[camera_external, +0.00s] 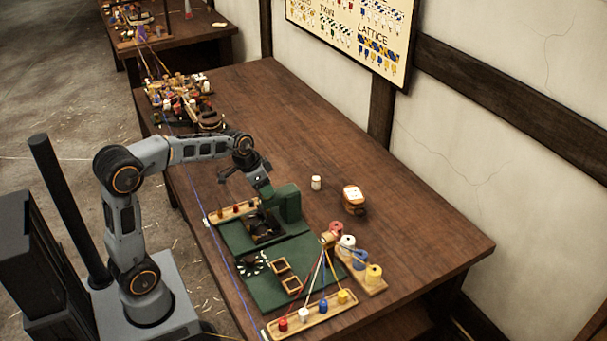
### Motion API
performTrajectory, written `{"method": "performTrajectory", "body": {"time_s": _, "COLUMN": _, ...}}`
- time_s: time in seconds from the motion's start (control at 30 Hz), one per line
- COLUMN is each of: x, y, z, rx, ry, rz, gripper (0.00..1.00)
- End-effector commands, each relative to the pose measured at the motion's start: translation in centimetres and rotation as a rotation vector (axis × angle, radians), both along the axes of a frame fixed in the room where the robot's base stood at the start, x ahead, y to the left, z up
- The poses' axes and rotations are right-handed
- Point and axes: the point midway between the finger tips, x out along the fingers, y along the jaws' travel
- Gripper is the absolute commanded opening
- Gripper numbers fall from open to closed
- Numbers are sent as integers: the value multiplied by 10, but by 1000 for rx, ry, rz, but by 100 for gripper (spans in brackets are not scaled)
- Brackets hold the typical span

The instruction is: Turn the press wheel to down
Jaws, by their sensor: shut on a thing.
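The green press (288,203) stands on the near part of the long wooden table, with a dark bed plate (262,228) at its foot. My gripper (262,186) reaches down to the upper left of the press. It is shut on the press wheel there. The wheel is small in this view and mostly hidden by the gripper, so its turned position cannot be told.
A rack of pegs (236,211) lies left of the press. A green board (285,270) with wooden frames, a spool stand (375,285) and a peg tray (312,317) with taut cords lie in front. A white jar (316,183) and brown container (354,198) stand right.

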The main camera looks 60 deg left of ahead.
Motion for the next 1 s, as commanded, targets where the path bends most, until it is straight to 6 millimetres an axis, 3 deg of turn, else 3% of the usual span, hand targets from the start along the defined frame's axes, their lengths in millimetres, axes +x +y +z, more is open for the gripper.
{"method": "performTrajectory", "body": {"time_s": 0.67, "x": -1, "y": 0, "z": -2, "rx": 0, "ry": 6, "rz": -55, "gripper": 28}}
{"method": "performTrajectory", "body": {"time_s": 0.7, "x": -1, "y": 0, "z": -2, "rx": 0, "ry": 6, "rz": -55, "gripper": 55}}
{"method": "performTrajectory", "body": {"time_s": 0.93, "x": 0, "y": 0, "z": -1, "rx": 1, "ry": 4, "rz": -54, "gripper": 77}}
{"method": "performTrajectory", "body": {"time_s": 1.0, "x": 0, "y": 0, "z": -1, "rx": 1, "ry": 3, "rz": -54, "gripper": 77}}
